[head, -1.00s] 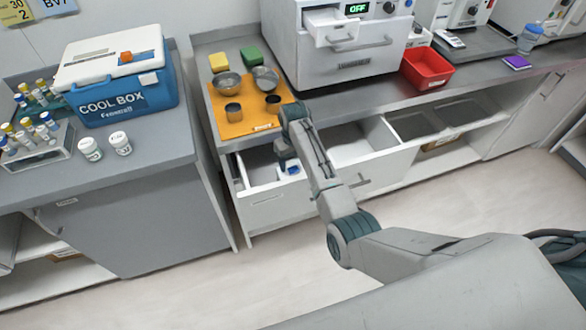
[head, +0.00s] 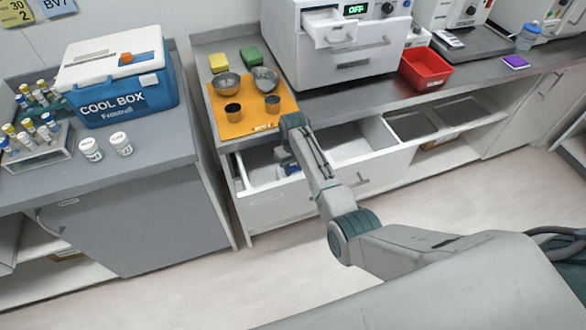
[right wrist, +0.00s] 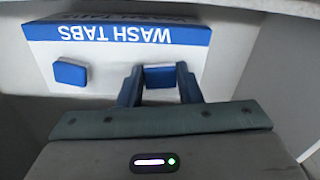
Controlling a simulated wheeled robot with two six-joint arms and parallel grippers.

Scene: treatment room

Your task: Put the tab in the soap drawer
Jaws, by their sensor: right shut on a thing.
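My right gripper (right wrist: 160,82) is down in the open drawer under the counter, with its blue fingers shut on a tab (right wrist: 160,76). The held tab shows blue and pale between the fingers. In the head view my right gripper (head: 287,162) hides most of that part of the drawer. A white and blue box marked WASH TABS (right wrist: 110,38) lies in the drawer, with a second blue tab (right wrist: 70,72) left of my fingers. The soap drawer (head: 335,34) is pulled out at the upper left front of the white machine (head: 350,60). My left gripper is not in view.
An orange mat (head: 235,130) with bowls and cups lies on the counter above the drawer (head: 270,205). A red bin (head: 427,70) stands right of the machine. A cool box (head: 120,85) and tube rack (head: 38,153) stand on the left counter.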

